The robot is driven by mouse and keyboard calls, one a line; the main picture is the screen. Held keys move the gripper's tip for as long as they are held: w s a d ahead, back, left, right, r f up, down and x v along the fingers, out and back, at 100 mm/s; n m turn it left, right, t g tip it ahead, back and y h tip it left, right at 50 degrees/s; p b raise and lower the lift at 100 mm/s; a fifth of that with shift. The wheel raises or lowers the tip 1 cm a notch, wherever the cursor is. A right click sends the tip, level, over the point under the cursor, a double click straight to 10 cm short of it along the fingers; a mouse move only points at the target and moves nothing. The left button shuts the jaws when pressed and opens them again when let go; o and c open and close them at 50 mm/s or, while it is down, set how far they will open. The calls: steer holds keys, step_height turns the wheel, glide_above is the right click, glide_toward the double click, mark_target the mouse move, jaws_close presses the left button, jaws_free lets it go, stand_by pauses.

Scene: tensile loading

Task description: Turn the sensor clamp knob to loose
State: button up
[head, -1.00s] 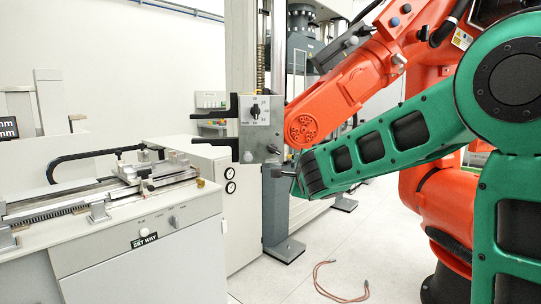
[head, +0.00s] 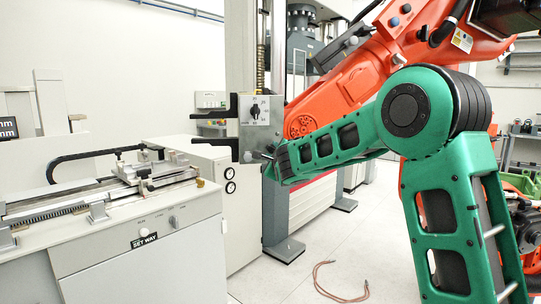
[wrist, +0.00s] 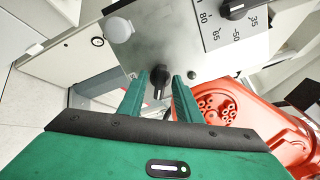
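A small black knob (wrist: 158,79) with a raised bar grip sits on the lower edge of a grey metal plate (wrist: 172,45). No label shows beside it, but it is likely the sensor clamp knob. My gripper (wrist: 160,80) is open, with one green finger on each side of the knob. A gap seems to remain between the fingers and the knob; contact cannot be told. In the head view, my green arm reaches left to the lower right corner of the plate (head: 247,137), and its end hides most of the gripper and the knob there.
A black dial knob (head: 255,110) with printed numbers sits higher on the same plate. Two black arms (head: 215,113) stick out left. An orange robot (head: 345,90) stands close behind my arm. A cable (head: 340,283) lies on the floor.

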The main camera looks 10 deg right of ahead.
steer(key=shift+w, duration=0.45)
